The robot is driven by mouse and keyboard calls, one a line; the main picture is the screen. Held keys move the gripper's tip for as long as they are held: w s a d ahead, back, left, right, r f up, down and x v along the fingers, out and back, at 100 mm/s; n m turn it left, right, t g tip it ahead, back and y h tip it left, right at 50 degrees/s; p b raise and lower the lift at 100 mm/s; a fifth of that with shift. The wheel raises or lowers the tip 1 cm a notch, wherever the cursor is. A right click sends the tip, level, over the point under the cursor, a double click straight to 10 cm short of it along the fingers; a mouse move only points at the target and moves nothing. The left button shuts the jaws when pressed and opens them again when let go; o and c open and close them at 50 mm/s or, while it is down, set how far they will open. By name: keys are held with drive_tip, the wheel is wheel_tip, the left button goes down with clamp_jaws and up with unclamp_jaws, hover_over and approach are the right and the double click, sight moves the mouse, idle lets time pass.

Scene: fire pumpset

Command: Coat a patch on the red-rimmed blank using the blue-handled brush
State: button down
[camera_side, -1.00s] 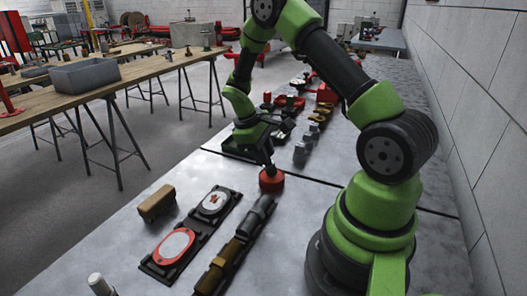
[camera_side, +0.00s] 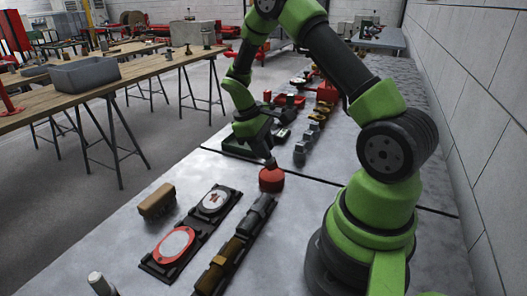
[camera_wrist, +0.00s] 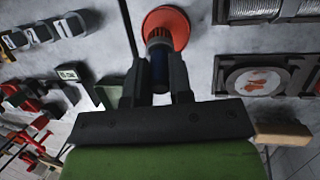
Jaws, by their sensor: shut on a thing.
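My gripper (camera_side: 268,157) is shut on the blue-handled brush (camera_wrist: 159,68), whose blue handle shows between the fingers in the wrist view. The brush's brown lower part points at a round red pot (camera_side: 271,180), which also shows in the wrist view (camera_wrist: 174,21). The brush tip is hidden, so I cannot tell whether it is inside the pot or just above it. The red-rimmed blank (camera_side: 174,245), a pale oval face in a red ring, sits in the near end of a black holder. It stands apart from my gripper, nearer the side camera.
A black-rimmed blank with brown marks (camera_side: 214,202) sits in the same holder, between the red-rimmed one and the pot. A brown block (camera_side: 157,201) lies left of it. A dark rack (camera_side: 236,246) runs along the right. Several fittings stand beyond my gripper.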

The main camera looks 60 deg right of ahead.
drive_tip(key=shift+r, duration=2.65)
